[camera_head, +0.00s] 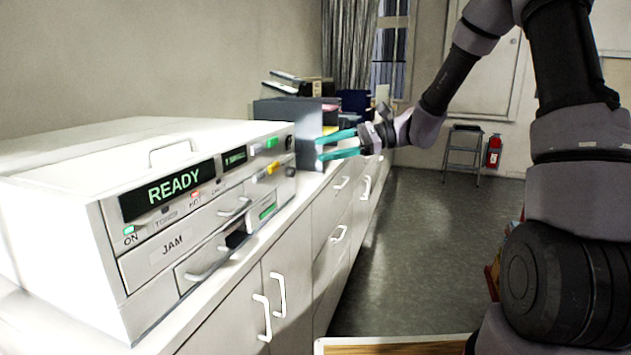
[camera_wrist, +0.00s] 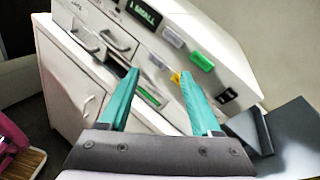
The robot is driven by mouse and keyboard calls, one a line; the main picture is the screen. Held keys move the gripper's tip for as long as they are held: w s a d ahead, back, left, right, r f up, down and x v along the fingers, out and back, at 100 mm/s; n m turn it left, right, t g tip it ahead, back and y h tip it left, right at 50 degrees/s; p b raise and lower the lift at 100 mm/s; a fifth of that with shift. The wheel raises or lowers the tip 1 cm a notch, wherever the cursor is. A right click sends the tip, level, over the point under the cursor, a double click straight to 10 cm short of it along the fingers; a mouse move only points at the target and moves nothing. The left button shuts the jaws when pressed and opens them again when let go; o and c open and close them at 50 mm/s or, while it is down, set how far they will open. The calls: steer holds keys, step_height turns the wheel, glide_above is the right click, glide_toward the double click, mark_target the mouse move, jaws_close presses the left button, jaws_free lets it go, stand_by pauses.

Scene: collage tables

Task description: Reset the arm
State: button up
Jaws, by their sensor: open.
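My gripper (camera_head: 320,150) is open, with two teal fingers pointing left toward the front of a white machine (camera_head: 130,290). My arm reaches in from the right side of the head view. In the wrist view my gripper (camera_wrist: 156,88) shows its fingers spread apart with nothing between them. Beyond the fingers are the machine's green button (camera_wrist: 202,61), a yellow part (camera_wrist: 175,78) and a slot with a green strip. I cannot tell how near the fingertips are to the panel.
The machine stands on a white counter (camera_head: 225,305) with drawers. A dark grey box (camera_head: 285,110) and other items stand behind it. A stool (camera_head: 463,150) and a fire extinguisher (camera_head: 493,151) are by the far wall. The grey floor (camera_head: 425,240) between is clear.

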steer(key=s+d+r+n+t+h, duration=0.4)
steer(key=s+d+r+h, duration=0.1)
steer(key=s+d, duration=0.5)
steer(key=s+d+r+n+t+h, duration=0.3)
steer(key=s+d+r+n+h, duration=0.1)
steer(key=s+d+h, duration=0.4)
steer(key=s+d+r, duration=0.1)
steer(key=s+d, duration=0.1)
steer(key=d, duration=0.1)
steer(key=shift+s+d+t+h, duration=0.15)
steer(key=shift+s+t+h, duration=0.15)
steer(key=shift+t, duration=0.1)
